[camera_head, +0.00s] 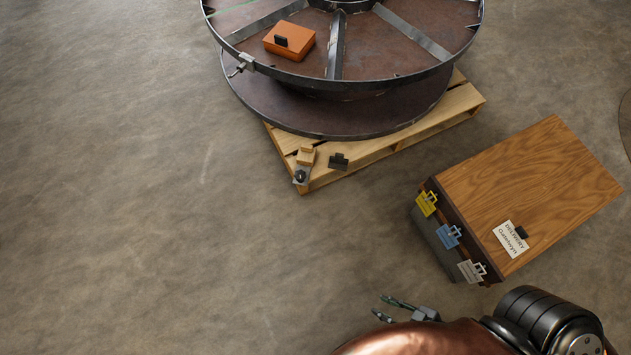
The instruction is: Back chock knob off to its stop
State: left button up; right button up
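A steel reel (335,128) rests on a wooden pallet (420,129) at the top. At the pallet's near left corner a small wooden chock (305,156) sits close to the reel's lower flange. A dark knob (300,175) on a pale metal plate is at the chock's near end. The gap between knob and chock is too small to judge. My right gripper (381,307) is at the bottom, fingers spread and pointing left, empty. It is well below and to the right of the knob, not touching anything. My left gripper is out of view.
A wood-topped cabinet (540,180) with a delivery card (510,239) and yellow, blue and grey tags stands at right. An orange box (289,41) lies on the reel's upper flange. A dark block (339,161) sits on the pallet edge. The floor at left is clear.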

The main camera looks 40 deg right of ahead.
aim_at(300, 175)
jog(key=k, duration=0.65)
jog(key=u, duration=0.75)
jog(key=i, duration=1.6)
jog(key=z, duration=1.1)
jog(key=i, duration=0.6)
jog(key=z, duration=0.25)
